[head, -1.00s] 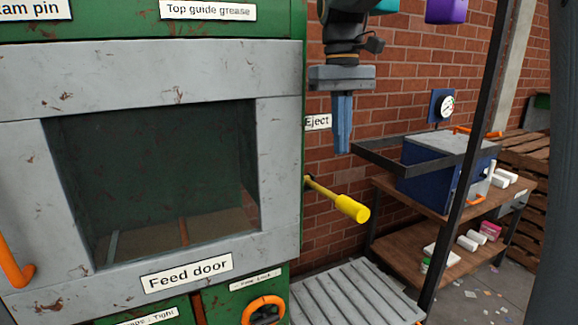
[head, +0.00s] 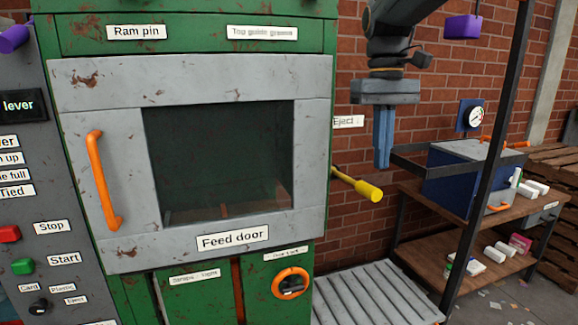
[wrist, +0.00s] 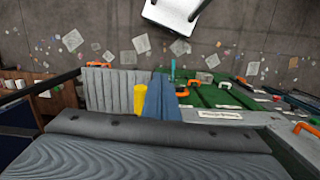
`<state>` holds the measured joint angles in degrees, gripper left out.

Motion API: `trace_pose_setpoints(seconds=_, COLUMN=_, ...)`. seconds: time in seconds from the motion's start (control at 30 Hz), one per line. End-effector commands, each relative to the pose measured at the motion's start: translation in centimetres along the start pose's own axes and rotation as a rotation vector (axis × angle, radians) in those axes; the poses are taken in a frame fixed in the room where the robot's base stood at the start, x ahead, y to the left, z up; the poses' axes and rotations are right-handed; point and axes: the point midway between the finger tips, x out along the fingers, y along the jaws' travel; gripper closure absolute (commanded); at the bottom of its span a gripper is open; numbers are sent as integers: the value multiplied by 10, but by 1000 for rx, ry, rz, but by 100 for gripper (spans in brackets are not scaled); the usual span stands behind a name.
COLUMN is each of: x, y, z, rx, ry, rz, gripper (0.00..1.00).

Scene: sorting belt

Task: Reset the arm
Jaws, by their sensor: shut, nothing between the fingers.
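My gripper (head: 384,165) hangs pointing down at the upper right of the head view, in front of the brick wall. Its two blue fingers are together with nothing between them. It is to the right of the green machine (head: 185,40), above and a little right of the yellow-tipped eject lever (head: 368,190), and apart from it. In the wrist view the shut fingers (wrist: 160,97) appear at the centre, with the yellow lever (wrist: 139,101) just left of them.
The grey feed door (head: 120,240) with an orange handle looks closed. A slatted metal platform (head: 365,295) lies below my gripper. A dark post (head: 490,150) and a wooden shelf (head: 470,205) with a blue box (head: 450,180) stand to the right. Papers litter the floor.

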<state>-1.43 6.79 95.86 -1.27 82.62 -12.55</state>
Motion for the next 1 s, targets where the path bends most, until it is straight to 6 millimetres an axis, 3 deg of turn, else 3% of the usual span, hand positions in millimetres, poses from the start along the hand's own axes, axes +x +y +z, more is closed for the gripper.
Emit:
trace_pose_setpoints(seconds=0.37, x=75, y=-4, z=-2, rx=34, ry=32, rz=2, gripper=100)
trace_pose_setpoints(seconds=0.57, x=140, y=-4, z=3, rx=74, ry=66, rz=2, gripper=100)
trace_pose_setpoints(seconds=0.67, x=184, y=-6, z=10, rx=101, ry=88, rz=2, gripper=100)
trace_pose_setpoints(seconds=0.8, x=267, y=-12, z=33, rx=157, ry=132, rz=2, gripper=100)
trace_pose_setpoints(seconds=0.9, x=317, y=-17, z=53, rx=196, ry=168, rz=2, gripper=100)
trace_pose_setpoints(seconds=1.0, x=349, y=-22, z=71, rx=226, ry=193, rz=1, gripper=100)
